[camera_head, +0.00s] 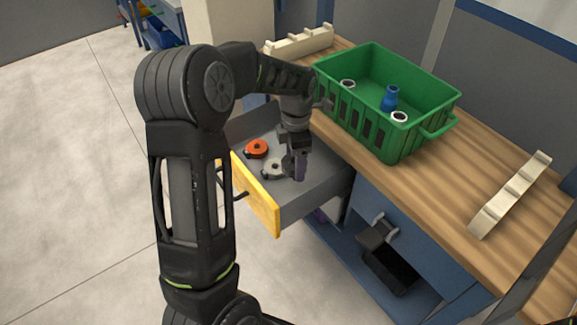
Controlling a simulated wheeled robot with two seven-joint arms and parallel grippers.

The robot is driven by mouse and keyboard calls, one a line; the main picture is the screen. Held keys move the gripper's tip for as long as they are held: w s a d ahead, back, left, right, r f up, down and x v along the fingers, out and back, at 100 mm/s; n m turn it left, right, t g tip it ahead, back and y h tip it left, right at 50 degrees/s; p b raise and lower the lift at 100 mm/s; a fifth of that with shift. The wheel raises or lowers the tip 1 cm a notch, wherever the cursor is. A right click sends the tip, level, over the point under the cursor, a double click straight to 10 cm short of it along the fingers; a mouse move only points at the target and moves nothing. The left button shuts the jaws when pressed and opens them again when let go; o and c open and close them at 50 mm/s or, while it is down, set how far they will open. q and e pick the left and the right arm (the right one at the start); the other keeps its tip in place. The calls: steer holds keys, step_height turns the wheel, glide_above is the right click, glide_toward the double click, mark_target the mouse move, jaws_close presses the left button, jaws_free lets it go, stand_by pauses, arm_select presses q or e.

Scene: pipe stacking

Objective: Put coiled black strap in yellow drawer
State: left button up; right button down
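The yellow drawer (256,196) is pulled out from the workbench, with its yellow front facing left and a grey inside. In it lie an orange coil (257,149) and a whitish coil (273,168), each with a small dark end. My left gripper (296,172) points down over the inside of the drawer, beside the whitish coil. Its fingertips are small and dark, so I cannot tell whether they are open or hold anything. I cannot make out a coiled black strap; my gripper and arm hide part of the drawer. My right gripper is not in view.
A green crate (428,133) with blue and white pipe pieces stands on the wooden benchtop (438,178). Cream notched racks lie at the back (300,40) and the right (510,194). A black bin (391,272) sits below the bench. Open floor (70,170) lies left.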

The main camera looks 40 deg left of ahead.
arm_select(q)
glide_above(295, 192)
steer(key=shift+f, duration=3.1)
steer(key=shift+f, duration=1.9)
steer(key=shift+f, duration=0.2)
steer(key=o, duration=1.4)
steer(key=shift+r, duration=0.1)
step_height(295, 192, up, 12)
steer(key=shift+r, duration=0.15)
